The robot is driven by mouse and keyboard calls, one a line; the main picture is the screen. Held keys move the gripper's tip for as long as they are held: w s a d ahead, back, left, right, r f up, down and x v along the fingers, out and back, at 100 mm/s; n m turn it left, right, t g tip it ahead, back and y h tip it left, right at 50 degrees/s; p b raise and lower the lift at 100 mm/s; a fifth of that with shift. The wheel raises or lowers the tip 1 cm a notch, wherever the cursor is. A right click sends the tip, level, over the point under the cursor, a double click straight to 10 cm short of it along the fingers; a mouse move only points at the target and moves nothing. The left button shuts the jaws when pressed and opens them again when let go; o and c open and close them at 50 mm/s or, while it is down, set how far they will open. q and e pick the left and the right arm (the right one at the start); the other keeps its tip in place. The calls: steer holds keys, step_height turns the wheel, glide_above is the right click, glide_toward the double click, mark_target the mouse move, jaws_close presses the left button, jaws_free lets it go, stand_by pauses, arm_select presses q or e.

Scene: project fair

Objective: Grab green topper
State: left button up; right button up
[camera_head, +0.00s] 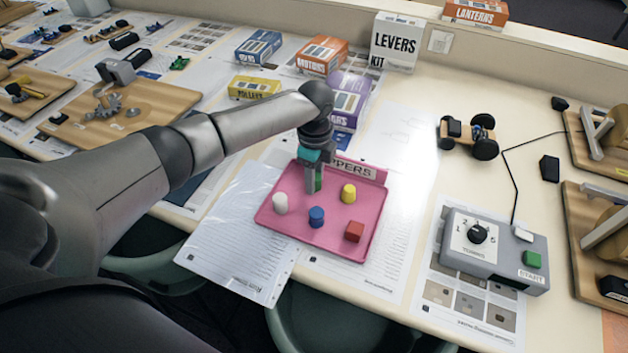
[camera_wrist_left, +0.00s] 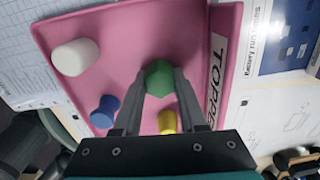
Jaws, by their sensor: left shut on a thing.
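The green topper (camera_head: 318,181) stands in the pink toppers tray (camera_head: 275,218), near its back edge. It also shows in the left wrist view (camera_wrist_left: 158,78) between my fingertips. My left gripper (camera_head: 314,186) points down over the tray and is shut on the green topper. In the head view the fingers hide part of it. I cannot tell whether the topper still touches the tray floor. A white topper (camera_head: 280,203), a blue topper (camera_head: 317,217), a yellow topper (camera_head: 348,193) and a red topper (camera_head: 355,231) stand around it in the tray. My right gripper is not in view.
A grey control box (camera_head: 495,250) with a dial and green button stands right of the tray. A small wheeled cart (camera_head: 468,135) is behind it. Kit boxes, including a white levers box (camera_head: 395,42), stand at the back. Printed sheets (camera_head: 240,235) lie around the tray.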

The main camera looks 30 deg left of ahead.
arm_select(q)
jaws_close()
steer(key=shift+r, duration=0.15)
